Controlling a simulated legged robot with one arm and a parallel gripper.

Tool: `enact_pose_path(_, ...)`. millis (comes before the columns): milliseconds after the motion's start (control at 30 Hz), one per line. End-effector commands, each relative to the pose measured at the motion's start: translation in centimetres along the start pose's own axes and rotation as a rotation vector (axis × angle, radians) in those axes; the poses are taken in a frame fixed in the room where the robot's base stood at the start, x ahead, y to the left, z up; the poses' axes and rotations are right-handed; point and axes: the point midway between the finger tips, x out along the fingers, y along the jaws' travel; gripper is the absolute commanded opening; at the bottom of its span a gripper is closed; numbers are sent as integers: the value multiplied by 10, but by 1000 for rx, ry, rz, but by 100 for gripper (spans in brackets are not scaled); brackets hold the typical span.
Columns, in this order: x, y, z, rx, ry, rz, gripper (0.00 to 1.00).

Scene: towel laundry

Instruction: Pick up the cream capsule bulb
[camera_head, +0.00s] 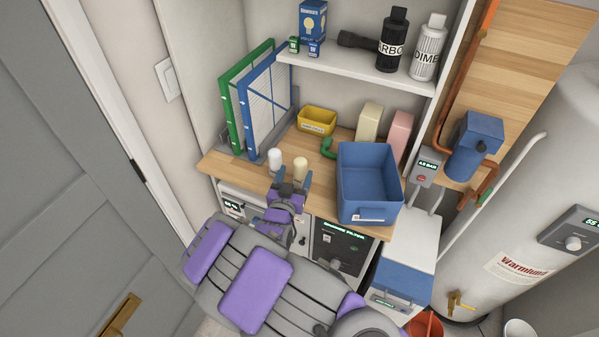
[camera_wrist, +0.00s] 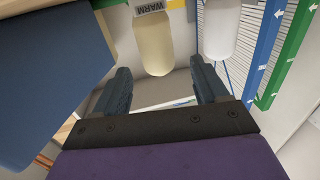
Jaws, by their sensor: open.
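The cream capsule bulb (camera_head: 300,168) stands upright on the wooden counter, just beyond my gripper (camera_head: 291,181). In the wrist view the cream capsule bulb (camera_wrist: 153,45) is ahead of the gap between the fingers, with a "WARM" label by its base. My gripper (camera_wrist: 162,78) is open, its two dark fingers apart with nothing between them. A white capsule bulb (camera_head: 275,157) stands to the left of the cream one. It also shows in the wrist view (camera_wrist: 220,32), to the right of the cream bulb.
A blue bin (camera_head: 368,185) stands to the right and fills the left of the wrist view (camera_wrist: 45,75). Green (camera_head: 235,115) and blue (camera_head: 268,110) framed panels stand behind left. A yellow tray (camera_head: 317,120) is behind. A shelf (camera_head: 350,73) overhangs the counter's back.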

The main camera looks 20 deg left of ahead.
Motion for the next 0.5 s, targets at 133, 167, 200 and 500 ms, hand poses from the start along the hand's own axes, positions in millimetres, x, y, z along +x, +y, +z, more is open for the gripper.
enact_pose_path(133,8,0,1,0,1,1,73)
enact_pose_path(167,11,1,1,-1,2,1,73)
enact_pose_path(200,15,1,1,-2,2,1,73)
enact_pose_path(500,47,2,1,0,1,1,73)
